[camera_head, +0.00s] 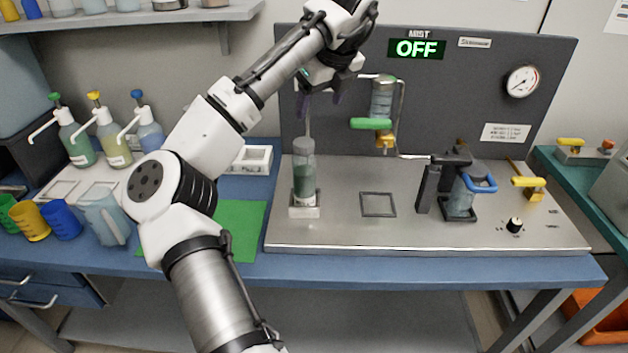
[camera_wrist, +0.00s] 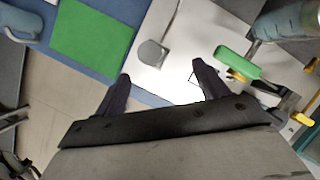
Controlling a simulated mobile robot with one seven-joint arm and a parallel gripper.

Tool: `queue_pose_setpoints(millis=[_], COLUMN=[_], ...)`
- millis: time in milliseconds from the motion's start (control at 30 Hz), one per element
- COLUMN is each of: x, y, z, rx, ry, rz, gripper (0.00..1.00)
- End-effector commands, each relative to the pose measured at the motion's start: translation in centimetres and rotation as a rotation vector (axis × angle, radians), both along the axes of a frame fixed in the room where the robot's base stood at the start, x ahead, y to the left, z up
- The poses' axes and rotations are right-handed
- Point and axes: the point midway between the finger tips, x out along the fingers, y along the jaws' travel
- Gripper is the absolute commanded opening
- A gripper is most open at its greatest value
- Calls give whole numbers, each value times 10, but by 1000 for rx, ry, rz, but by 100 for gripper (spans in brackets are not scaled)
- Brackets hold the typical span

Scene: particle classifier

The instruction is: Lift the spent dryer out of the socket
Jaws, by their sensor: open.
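The dryer (camera_head: 304,175), a clear cylinder with green filling and a grey cap, stands upright in a pale square socket (camera_head: 304,210) on the metal deck. A thin tube rises above its cap. In the wrist view a round grey cap (camera_wrist: 152,53), apparently the dryer's, shows just beyond the fingertips. My gripper (camera_head: 320,98) is open and empty, above the dryer and slightly to its right in the head view, apart from it. Its two dark fingers (camera_wrist: 161,72) point down with a wide gap. The dryer's lower body is hidden in the wrist view.
A green valve handle (camera_head: 370,124) sits below a clear vessel (camera_head: 382,97), close to my gripper's right. An empty square frame (camera_head: 378,204) lies on the deck. A black holder with a blue-handled jar (camera_head: 461,194) stands right. The panel display reads OFF (camera_head: 416,49).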

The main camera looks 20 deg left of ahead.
Motion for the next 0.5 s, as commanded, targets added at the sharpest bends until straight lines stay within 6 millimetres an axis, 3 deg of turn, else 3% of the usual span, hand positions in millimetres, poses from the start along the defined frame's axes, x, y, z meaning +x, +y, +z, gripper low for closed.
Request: queue_pose_setpoints(millis=[167, 500], x=[-7, 5], y=[10, 28], z=[-7, -60], rx=[27, 25], ry=[66, 64], rz=[2, 0], gripper=[72, 72])
